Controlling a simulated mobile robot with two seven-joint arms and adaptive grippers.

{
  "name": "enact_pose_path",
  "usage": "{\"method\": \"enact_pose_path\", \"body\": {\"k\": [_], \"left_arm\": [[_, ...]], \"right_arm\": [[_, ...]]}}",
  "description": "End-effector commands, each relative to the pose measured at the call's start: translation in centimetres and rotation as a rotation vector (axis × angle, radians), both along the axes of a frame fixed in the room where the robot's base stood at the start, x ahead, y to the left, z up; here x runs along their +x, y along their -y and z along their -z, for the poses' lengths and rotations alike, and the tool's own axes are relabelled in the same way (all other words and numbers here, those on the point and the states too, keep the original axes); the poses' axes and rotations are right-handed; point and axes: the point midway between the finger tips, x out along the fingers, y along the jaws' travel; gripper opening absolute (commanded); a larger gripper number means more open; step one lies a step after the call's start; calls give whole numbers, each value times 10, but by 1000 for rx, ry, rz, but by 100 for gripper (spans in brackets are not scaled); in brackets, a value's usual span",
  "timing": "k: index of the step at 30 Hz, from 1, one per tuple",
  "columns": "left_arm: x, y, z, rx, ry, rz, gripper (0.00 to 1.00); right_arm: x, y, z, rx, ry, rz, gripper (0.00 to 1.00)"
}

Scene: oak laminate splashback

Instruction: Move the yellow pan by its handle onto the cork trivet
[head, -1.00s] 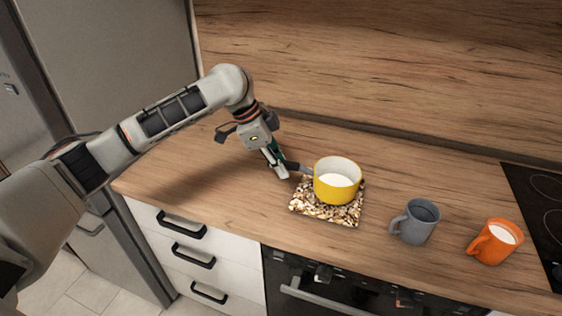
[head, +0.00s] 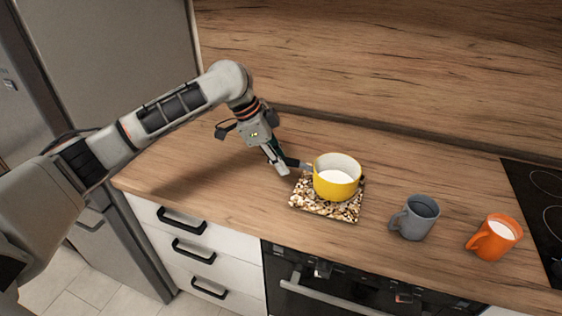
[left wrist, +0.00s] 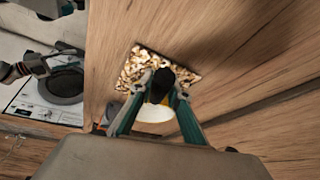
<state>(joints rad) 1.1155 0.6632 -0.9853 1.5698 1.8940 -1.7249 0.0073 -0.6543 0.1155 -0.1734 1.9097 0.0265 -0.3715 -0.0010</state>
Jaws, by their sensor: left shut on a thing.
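The yellow pan (head: 337,186) with white contents is over the cork trivet (head: 325,210) in the head view. I cannot tell whether its base touches the trivet. Its handle (head: 296,163) points left toward my left gripper (head: 281,167). The left gripper is shut on the dark handle. In the left wrist view the handle end (left wrist: 160,86) is between the fingers, and part of the yellow pan (left wrist: 155,114) shows beneath it. The speckled trivet (left wrist: 136,66) shows beyond. My right gripper is not in the head view.
A grey mug (head: 415,217) stands right of the trivet, and an orange mug (head: 493,238) with white contents is farther right. The black hob (head: 540,205) is at the right edge. The counter (head: 200,165) left of the gripper is clear. The wooden splashback (head: 400,70) rises behind.

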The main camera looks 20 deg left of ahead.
Motion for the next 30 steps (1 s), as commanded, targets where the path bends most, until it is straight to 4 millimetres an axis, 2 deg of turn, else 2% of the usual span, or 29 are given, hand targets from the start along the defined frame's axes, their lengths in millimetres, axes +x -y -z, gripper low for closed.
{"method": "enact_pose_path", "body": {"k": [12, 30], "left_arm": [[1, 1, 3, -5, 2, 0, 0], [1, 1, 10, -4, 2, 0, 0]], "right_arm": [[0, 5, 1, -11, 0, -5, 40], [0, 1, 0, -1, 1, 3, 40]]}}
